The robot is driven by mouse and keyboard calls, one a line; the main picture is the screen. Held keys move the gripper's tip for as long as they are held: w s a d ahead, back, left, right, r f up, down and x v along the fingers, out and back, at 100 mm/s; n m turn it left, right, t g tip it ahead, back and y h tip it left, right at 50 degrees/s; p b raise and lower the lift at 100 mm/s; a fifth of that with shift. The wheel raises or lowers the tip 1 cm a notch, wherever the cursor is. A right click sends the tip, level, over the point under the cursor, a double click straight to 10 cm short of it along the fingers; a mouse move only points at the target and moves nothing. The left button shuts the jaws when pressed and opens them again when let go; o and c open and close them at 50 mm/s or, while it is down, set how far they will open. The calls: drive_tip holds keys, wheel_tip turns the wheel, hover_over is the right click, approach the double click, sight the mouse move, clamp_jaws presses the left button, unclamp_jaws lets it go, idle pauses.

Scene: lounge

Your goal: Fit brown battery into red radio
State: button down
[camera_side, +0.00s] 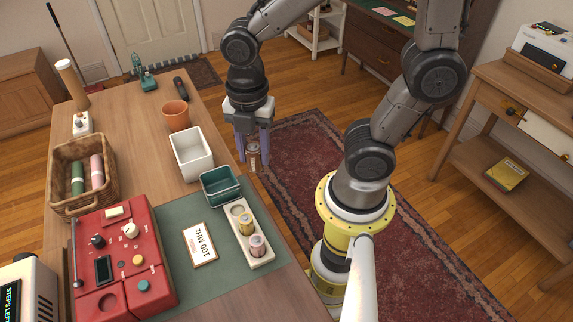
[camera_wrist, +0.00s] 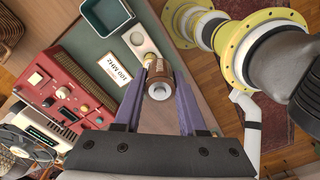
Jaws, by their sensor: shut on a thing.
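The brown battery (camera_side: 253,158) is held upright between the fingers of my gripper (camera_side: 254,153), in the air beyond the right edge of the table. In the wrist view, the battery (camera_wrist: 160,86) sits between the purple fingers of my gripper (camera_wrist: 160,95), with its pale end facing the camera. The red radio (camera_side: 136,265) lies at the table's front left, with knobs, a dark display and a round recess near its front. The radio (camera_wrist: 62,88) is at the left in the wrist view. My gripper is well away from it.
A pale battery rack (camera_side: 262,262) holds a gold battery (camera_side: 246,225) and a pinkish battery (camera_side: 257,245); its far slot looks empty. A "100 MHz" card (camera_side: 200,244), teal bin (camera_side: 223,200), white bin (camera_side: 191,172) and wicker basket (camera_side: 71,207) stand around the radio.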

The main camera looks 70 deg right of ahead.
drive_tip(key=w+a+r+n, duration=0.1)
drive_tip(key=w+a+r, duration=0.1)
drive_tip(key=w+a, duration=0.3)
drive_tip(key=w+a+r, duration=0.2)
drive_tip(key=w, duration=0.5)
drive_tip(key=w+a+n, duration=0.3)
drive_tip(key=w+a, duration=0.6)
drive_tip(key=a, duration=0.5)
drive_tip(key=shift+n, duration=0.9)
drive_tip(key=shift+s+a+f, duration=0.25)
drive_tip(key=shift+a+f, duration=1.5)
drive_tip(key=shift+f, duration=0.8)
drive_tip(key=shift+s+a+f, duration=0.25)
drive_tip(key=shift+a+f, duration=1.5)
drive_tip(key=shift+f, duration=0.75)
drive_tip(key=shift+s+a+f, duration=0.25)
drive_tip(key=shift+a+f, duration=1.5)
drive_tip(key=shift+f, duration=0.8)
drive_tip(key=shift+f, duration=0.9)
drive_tip(key=shift+c, duration=2)
unclamp_jaws()
